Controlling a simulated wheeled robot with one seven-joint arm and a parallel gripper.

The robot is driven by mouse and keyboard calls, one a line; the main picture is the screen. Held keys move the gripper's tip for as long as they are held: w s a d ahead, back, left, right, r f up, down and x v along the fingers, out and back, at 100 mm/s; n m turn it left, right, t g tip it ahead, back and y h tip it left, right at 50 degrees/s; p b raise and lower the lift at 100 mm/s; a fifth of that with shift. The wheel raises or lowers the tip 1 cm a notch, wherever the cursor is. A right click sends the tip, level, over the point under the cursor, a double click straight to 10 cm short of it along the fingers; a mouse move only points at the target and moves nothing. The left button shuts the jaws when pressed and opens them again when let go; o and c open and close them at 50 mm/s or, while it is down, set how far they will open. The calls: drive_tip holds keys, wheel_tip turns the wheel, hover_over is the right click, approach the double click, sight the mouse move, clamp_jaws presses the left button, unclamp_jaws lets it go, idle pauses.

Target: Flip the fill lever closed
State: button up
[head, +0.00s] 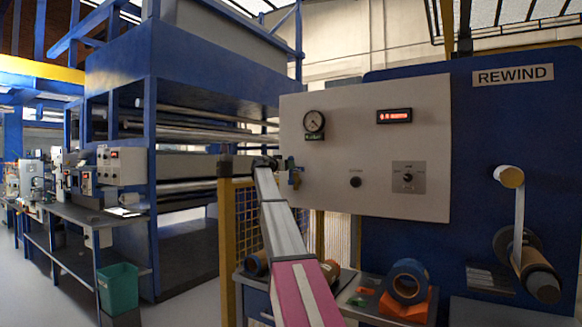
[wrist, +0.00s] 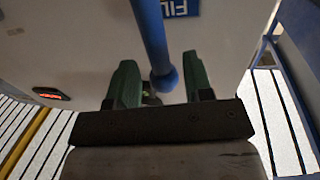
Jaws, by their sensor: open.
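The fill lever (wrist: 151,38) is a blue bar with a round ball end, hanging down from the top of the wrist view. My gripper (wrist: 160,70) is open, with one green finger on each side of the lever's ball end. I see gaps on both sides and the fingers do not appear shut on it. A blue FILL label (wrist: 181,7) sits just right of the lever. In the head view my gripper (head: 286,163) is at the left edge of the pale panel (head: 360,125), and the small blue lever (head: 296,179) shows beside it. The lever's pivot is out of the wrist view.
A yellow post (head: 226,245) and mesh guard stand left of my arm. A blue roll (head: 408,280) lies on the bench below. The rewind roller (head: 530,265) projects at right.

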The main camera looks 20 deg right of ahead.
drive_tip(key=shift+x, duration=1.4)
drive_tip(key=shift+c, duration=0.4)
clamp_jaws()
drive_tip(key=shift+s, duration=0.1)
